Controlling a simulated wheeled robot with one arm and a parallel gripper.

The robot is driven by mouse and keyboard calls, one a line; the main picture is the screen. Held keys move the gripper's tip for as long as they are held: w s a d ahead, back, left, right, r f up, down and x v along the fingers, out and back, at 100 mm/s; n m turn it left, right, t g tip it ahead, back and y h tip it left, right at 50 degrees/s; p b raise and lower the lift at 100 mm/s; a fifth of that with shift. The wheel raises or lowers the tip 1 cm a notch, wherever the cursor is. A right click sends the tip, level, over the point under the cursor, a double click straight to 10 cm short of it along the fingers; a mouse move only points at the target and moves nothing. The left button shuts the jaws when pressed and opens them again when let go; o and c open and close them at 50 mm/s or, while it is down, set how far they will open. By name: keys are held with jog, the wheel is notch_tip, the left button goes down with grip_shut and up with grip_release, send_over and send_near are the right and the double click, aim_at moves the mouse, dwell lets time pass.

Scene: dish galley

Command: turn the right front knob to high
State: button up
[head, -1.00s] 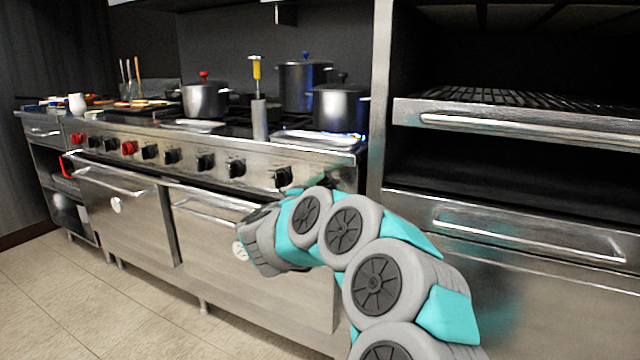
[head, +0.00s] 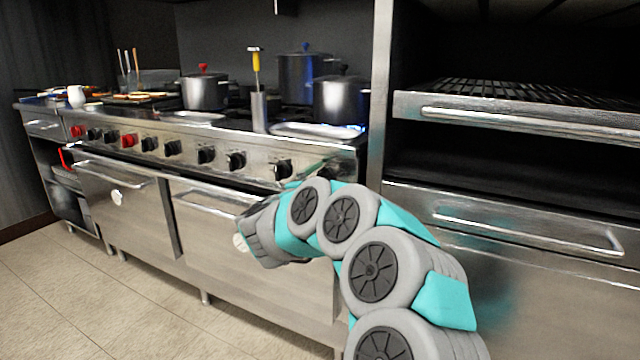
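A row of knobs runs along the stove's front panel, most black and some red. The rightmost black knob (head: 283,169) is just above and beyond my arm in the head view, and its setting is too small to read. Another black knob (head: 236,160) is to its left. My gripper (head: 242,242) is at the end of my grey and teal arm, pointing left in front of the right oven door, below the knobs. It appears apart from every knob. Its fingers are mostly hidden, so I cannot see whether they are open.
The right oven door handle (head: 205,208) sticks out near my gripper. Several pots, including a grey pot (head: 340,100), and a steel canister with a yellow-handled tool (head: 257,72) stand on the stove. A broiler (head: 520,113) is at the right. The floor at left is clear.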

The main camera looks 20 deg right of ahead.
jog(key=v, duration=0.7)
jog(key=shift+s+a+b, duration=0.25)
jog(key=shift+a+b, duration=0.1)
jog(key=shift+b, duration=0.1)
